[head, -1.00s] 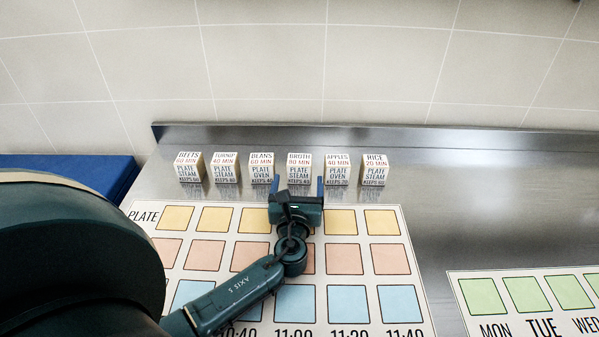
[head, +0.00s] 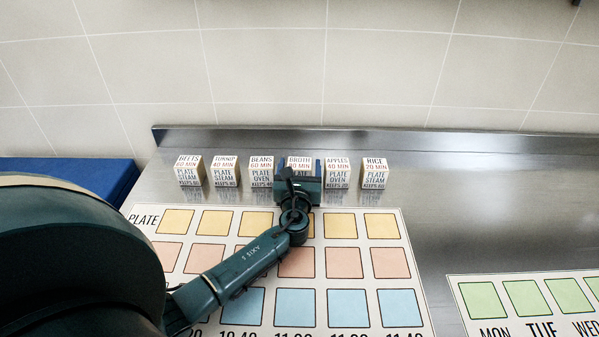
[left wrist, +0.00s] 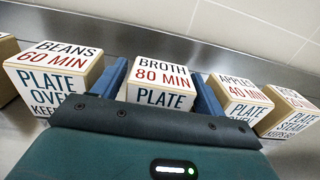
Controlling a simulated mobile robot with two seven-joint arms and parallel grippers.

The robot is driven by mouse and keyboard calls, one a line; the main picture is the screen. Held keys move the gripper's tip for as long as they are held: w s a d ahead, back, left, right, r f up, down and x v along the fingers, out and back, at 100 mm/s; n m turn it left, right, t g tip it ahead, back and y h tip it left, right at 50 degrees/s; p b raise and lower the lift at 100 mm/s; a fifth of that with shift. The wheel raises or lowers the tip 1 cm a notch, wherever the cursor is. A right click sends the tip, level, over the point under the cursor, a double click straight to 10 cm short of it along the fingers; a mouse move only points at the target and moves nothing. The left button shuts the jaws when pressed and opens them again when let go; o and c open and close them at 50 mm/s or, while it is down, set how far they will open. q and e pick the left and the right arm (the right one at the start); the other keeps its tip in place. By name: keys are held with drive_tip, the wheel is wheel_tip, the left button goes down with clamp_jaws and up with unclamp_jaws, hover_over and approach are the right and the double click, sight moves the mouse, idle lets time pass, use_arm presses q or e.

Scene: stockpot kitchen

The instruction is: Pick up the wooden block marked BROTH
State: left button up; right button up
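The BROTH block (head: 299,163) is a pale wooden cube with a printed label, "80 MIN", standing upright in a row of similar blocks at the back of the steel counter. In the left wrist view the BROTH block (left wrist: 162,75) sits between the two blue fingers, its lower front hidden by the gripper body. My left gripper (head: 299,170) is open around it, one finger on each side, apparently with narrow gaps. The fingers also show in the left wrist view (left wrist: 162,88). My right gripper is not in view.
The BEANS block (head: 261,171) stands close left of my fingers and the APPLES block (head: 338,172) close right. TURNIP (head: 225,170), BEETS (head: 189,170) and RICE (head: 375,172) stand further out. A PLATE chart (head: 374,208) lies in front; a tiled wall rises behind.

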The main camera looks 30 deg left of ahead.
use_arm(q)
drive_tip(key=c, duration=0.9)
